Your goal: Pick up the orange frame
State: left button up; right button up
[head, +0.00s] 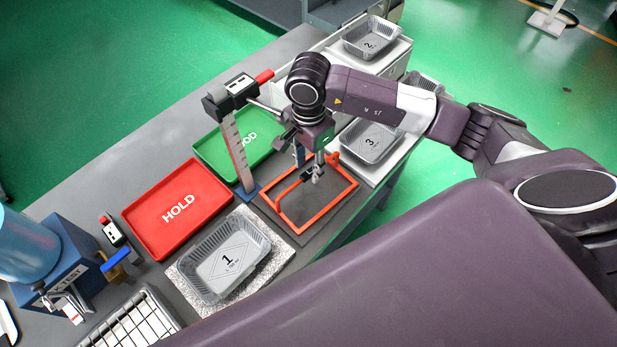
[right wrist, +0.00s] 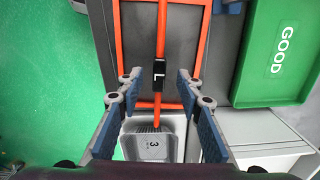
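The orange frame (head: 331,209) lies on a dark grey mat at the right end of the bench. A raised orange bar with a black grip (right wrist: 160,70) marked L crosses it. In the right wrist view the frame (right wrist: 205,35) runs out of the top of the picture. My right gripper (head: 309,166) is above the frame, pointing down near the black grip. My left gripper is not in view.
A height gauge (head: 237,150) stands close left of the frame. The green GOOD tray (head: 215,158), red HOLD tray (head: 155,238) and foil tray 1 (head: 225,262) lie around it. Foil tray 3 (head: 372,142) sits on a white surface beyond the frame.

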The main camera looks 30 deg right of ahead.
jog(key=shift+s+f, duration=0.1)
jog(key=shift+f, duration=0.7)
jog(key=shift+c, duration=0.6)
grip_shut()
